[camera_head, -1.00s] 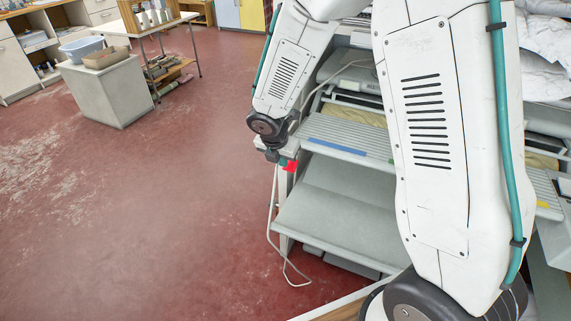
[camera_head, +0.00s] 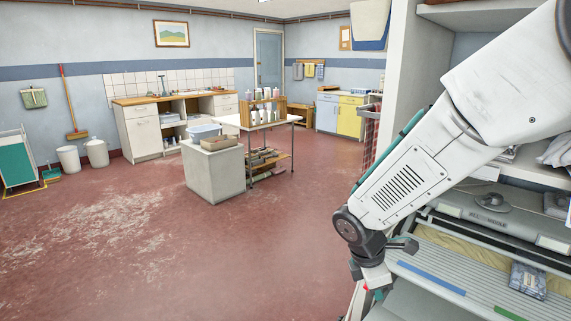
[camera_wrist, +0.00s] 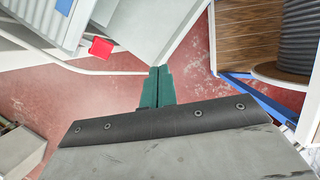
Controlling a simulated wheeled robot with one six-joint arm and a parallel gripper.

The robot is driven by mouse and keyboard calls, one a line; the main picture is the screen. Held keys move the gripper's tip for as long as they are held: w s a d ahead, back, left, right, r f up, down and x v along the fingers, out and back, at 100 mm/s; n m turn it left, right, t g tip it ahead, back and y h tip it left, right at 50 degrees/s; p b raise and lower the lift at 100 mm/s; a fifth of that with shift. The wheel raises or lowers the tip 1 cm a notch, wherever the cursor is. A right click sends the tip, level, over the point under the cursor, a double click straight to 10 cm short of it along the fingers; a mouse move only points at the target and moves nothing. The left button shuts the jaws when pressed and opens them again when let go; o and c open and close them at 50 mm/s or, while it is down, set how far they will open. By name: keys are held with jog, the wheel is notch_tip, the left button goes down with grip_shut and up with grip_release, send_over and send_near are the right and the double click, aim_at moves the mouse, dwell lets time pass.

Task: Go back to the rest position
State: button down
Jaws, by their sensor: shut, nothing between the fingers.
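My gripper (camera_wrist: 159,71) shows in the wrist view as two green fingers pressed together, with nothing between them. In the head view my arm reaches down from the upper right, and the gripper (camera_head: 378,293) is small and partly hidden at the lower right. It hangs close to the front left edge of the ironer (camera_head: 451,268), a grey machine with a slatted board and a blue strip. A small red block (camera_wrist: 101,47) shows left of the fingers in the wrist view, apart from them. The gripper points down towards the red floor.
A dark coiled hose or spool (camera_wrist: 291,43) and a blue bar (camera_wrist: 262,97) are right of the fingers. Open floor (camera_head: 140,250) lies to the left.

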jog(key=s+d+r+m+y, duration=0.1)
jog(key=s+d+r+m, duration=0.1)
jog(key=s+r+m, duration=0.6)
jog(key=s+d+r+m+y, duration=0.2)
jog(key=s+r+m, duration=0.7)
jog(key=s, duration=0.5)
jog(key=shift+d+m+t+y, duration=0.3)
jog(key=shift+d+m+t, duration=0.1)
jog(key=shift+d+m, duration=0.4)
